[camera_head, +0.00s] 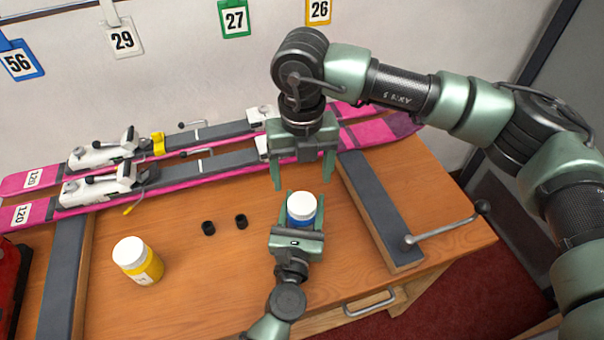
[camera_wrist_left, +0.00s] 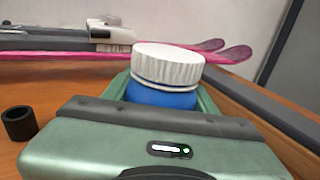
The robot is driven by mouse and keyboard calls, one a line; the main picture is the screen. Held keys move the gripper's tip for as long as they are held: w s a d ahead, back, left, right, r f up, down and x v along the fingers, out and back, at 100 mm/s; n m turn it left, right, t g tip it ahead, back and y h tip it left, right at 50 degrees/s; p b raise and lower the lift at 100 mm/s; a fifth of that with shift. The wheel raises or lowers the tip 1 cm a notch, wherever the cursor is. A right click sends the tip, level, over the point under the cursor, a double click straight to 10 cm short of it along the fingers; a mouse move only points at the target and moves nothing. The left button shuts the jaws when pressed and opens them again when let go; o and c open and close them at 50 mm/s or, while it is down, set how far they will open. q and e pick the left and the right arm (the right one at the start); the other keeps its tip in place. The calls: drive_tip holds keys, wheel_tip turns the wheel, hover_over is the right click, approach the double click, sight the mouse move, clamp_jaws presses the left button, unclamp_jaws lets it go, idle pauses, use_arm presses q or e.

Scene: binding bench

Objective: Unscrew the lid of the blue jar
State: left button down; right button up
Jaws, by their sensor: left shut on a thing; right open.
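The blue jar (camera_head: 301,222) stands near the front middle of the bench, with its white ribbed lid (camera_head: 301,205) on top. My left gripper (camera_head: 301,213) comes from the front and is shut on the jar's body below the lid. In the left wrist view the lid (camera_wrist_left: 168,65) sits on the blue jar (camera_wrist_left: 160,95), and the fingers lie along both sides. My right gripper (camera_head: 304,170) is open and points down, above and a little behind the lid. Its fingers are spread and nothing is between them.
A yellow jar with a white lid (camera_head: 138,261) stands at the left. Two small black caps (camera_head: 225,225) lie between the jars. Pink skis (camera_head: 220,160) with bindings lie across the back. A grey-topped rail (camera_head: 378,205) with a crank handle (camera_head: 445,228) is at the right.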

sight(302, 202)
drive_tip(key=m, duration=0.6)
drive_tip(key=shift+m, duration=0.4)
drive_tip(key=m, duration=0.5)
drive_tip(key=shift+m, duration=0.3)
drive_tip(key=shift+f, duration=4)
drive_tip(key=c, duration=1.5)
